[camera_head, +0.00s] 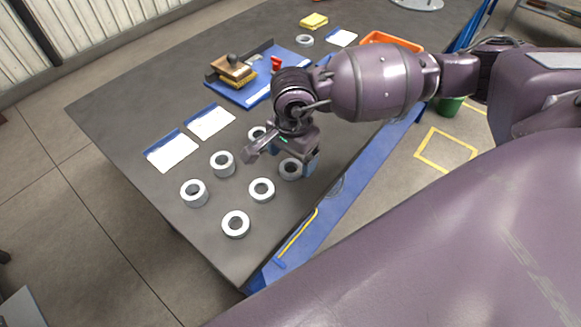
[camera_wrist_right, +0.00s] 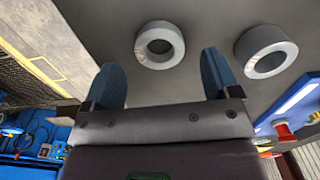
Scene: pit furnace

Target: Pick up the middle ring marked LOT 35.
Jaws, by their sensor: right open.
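Several grey-white rings lie flat on the dark table in two rows of three. The row nearer the blue edge has a front ring (camera_head: 236,233), a middle ring (camera_head: 262,198) and a back ring (camera_head: 291,177). The other row has a front ring (camera_head: 194,203), a middle ring (camera_head: 222,172) and a back ring (camera_head: 254,140). I cannot read any lot marking. My right gripper (camera_head: 281,160) is open and empty, over the back rings and partly hiding them. In the right wrist view one ring (camera_wrist_right: 160,62) shows beyond and between the fingertips, another (camera_wrist_right: 265,68) to the right. My left gripper is out of view.
Two white cards (camera_head: 171,153) lie beside the rings. A blue mat (camera_head: 252,97) with a wooden block (camera_head: 232,70) and a red item (camera_head: 277,62) lies farther back. An orange tray (camera_head: 392,40) stands behind my right arm. The table's front left is clear.

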